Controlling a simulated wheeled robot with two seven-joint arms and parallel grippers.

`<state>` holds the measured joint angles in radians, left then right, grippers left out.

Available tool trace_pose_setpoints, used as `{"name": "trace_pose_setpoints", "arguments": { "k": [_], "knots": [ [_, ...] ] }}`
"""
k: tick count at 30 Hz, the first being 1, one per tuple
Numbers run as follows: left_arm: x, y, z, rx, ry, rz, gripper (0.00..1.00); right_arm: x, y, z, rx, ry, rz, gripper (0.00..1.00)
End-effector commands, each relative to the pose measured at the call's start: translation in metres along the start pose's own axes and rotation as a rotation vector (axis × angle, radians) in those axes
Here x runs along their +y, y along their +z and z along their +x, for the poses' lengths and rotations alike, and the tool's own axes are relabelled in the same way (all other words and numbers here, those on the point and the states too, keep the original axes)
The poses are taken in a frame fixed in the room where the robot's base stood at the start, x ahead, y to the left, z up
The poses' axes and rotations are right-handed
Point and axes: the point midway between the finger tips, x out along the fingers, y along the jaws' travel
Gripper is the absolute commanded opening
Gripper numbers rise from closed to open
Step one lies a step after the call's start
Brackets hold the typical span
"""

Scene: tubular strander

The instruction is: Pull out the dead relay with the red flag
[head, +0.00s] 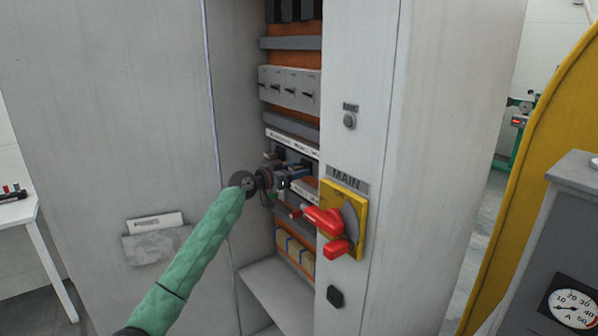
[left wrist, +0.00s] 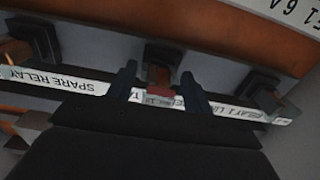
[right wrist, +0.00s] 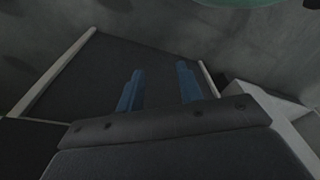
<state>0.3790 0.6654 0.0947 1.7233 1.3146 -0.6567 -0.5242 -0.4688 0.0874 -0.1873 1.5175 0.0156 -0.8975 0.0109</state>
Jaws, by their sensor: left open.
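In the left wrist view, a relay (left wrist: 160,53) with a dark outer part and a brownish face sits in the row, with a small red patch (left wrist: 160,89) below it that looks like the flag. My left gripper (left wrist: 158,76) is open, with one finger on each side of that relay; I cannot tell whether they touch it. In the head view my left gripper (head: 283,182) reaches into the open cabinet and hides much of the relay row. My right gripper (right wrist: 158,88) is open and empty in the right wrist view, away from the relays.
Other dark relays stand left (left wrist: 36,36) and right (left wrist: 262,90) in the left wrist view, above a white label strip (left wrist: 75,85) reading "SPARE RELAY". The red main switch handle (head: 325,218) juts out right of the opening. Breakers (head: 290,86) sit above.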

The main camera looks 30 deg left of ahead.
Motion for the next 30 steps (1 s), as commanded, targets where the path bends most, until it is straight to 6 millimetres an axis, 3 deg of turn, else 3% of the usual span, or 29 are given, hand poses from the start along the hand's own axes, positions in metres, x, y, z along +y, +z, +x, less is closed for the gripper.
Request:
{"name": "trace_pose_setpoints", "arguments": {
  "k": [30],
  "knots": [
    [0.0003,0.0,0.0001,0.0,0.0,0.0,0.51,0.0002,0.0008,0.0083,0.001,0.0,0.0,0.36]
  ]
}}
